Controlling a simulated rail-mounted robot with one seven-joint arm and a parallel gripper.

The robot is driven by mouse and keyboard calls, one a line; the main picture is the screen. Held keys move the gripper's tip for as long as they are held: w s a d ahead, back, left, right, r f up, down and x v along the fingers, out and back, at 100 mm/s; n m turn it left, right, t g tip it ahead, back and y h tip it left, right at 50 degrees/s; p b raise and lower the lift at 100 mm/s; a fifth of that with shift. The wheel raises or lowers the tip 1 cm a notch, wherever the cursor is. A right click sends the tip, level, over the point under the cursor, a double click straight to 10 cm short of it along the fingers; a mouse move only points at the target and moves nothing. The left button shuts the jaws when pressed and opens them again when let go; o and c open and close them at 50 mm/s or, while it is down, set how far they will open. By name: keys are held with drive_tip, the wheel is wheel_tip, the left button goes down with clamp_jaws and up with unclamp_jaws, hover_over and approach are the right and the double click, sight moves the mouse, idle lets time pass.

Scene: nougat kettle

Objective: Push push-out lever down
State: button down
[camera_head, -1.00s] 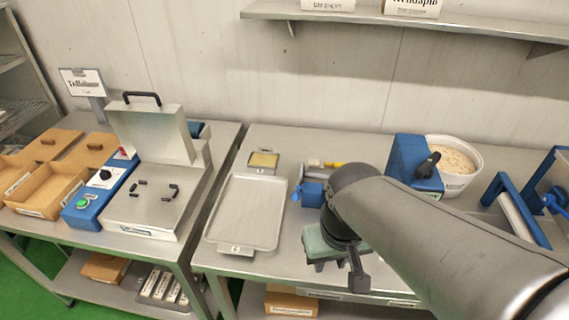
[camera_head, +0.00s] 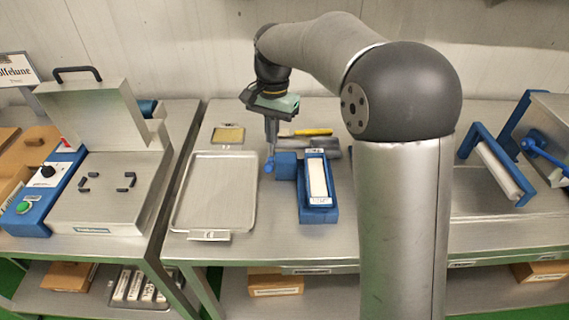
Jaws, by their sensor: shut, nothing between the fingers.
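The blue push-out device has a block (camera_head: 286,166) beside a long blue mould (camera_head: 319,213) that holds a white bar (camera_head: 318,178). A small blue knob (camera_head: 268,166), apparently the push-out lever's end, sticks out at the block's left side. My gripper (camera_head: 271,148) points down, shut and empty, just above or behind this knob. I cannot tell whether the fingertips touch it. The lever's shaft is too small to make out.
An empty metal tray (camera_head: 213,200) lies to the left, with a small yellowish dish (camera_head: 228,135) behind it. A yellow-handled tool (camera_head: 308,132) lies behind the mould. My arm hides the table's middle right. A blue-framed device (camera_head: 494,165) stands at right.

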sight(271, 162)
drive_tip(key=shift+w+a+f, duration=0.1)
drive_tip(key=shift+w+f, duration=0.1)
drive_tip(key=shift+w, duration=0.25)
drive_tip(key=shift+f, duration=0.1)
drive_tip(key=f+b, duration=0.6)
drive_tip(key=f, duration=0.1)
drive_tip(key=shift+s+a+b, duration=0.2)
drive_tip(key=shift+s+b, duration=0.15)
drive_tip(key=shift+r, duration=0.1)
drive_tip(key=shift+f+b, duration=1.15)
drive_tip(key=shift+f, duration=1.1)
